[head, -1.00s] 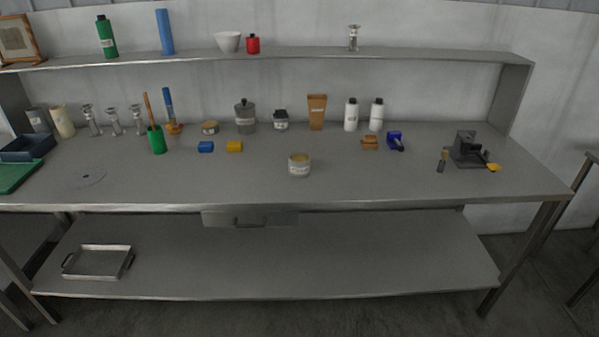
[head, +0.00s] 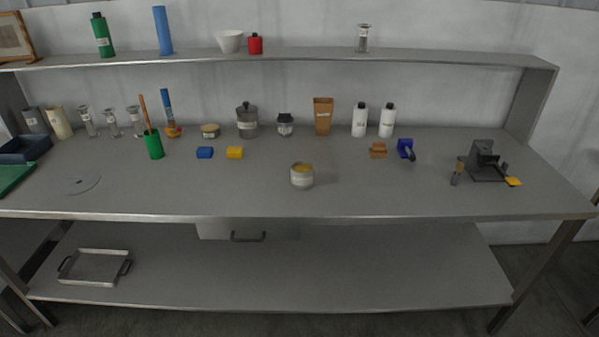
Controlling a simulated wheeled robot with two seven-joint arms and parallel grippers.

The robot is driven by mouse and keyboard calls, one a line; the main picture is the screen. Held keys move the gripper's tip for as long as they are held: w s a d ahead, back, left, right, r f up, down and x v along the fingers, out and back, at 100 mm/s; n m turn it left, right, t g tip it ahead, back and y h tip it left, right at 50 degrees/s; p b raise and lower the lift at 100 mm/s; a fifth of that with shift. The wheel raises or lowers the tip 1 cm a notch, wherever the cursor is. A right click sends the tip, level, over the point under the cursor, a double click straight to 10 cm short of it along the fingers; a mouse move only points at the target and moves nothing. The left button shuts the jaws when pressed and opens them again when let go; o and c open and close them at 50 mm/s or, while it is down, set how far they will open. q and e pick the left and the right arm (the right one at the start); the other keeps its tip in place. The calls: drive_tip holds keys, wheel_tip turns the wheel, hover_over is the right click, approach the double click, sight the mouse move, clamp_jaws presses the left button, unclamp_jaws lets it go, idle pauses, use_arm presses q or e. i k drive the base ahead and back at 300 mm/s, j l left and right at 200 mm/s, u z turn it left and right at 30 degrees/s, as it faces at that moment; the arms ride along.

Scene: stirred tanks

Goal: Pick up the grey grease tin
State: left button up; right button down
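A small round grey tin (head: 302,178) with a pale label band and a yellowish-brown top stands upright on the grey metal bench (head: 360,200), near the front edge and about mid-width. It looks like the grease tin. Its surroundings on the bench top are clear. Neither of my grippers shows in the head view.
Behind it stand a grey lidded pot (head: 246,122), a brown bag-like container (head: 323,116) and white bottles (head: 359,120). A dark vice-like device (head: 484,160) stands at right. An upper shelf (head: 300,57) runs behind.

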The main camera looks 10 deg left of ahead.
sight(302, 171)
drive_tip(key=i+l+u, duration=0.15)
drive_tip(key=i, duration=0.4)
drive_tip(key=i+l+u, duration=0.2)
drive_tip(key=i, duration=0.3)
drive_tip(key=i+l+u, duration=0.15)
drive_tip(key=i, duration=0.4)
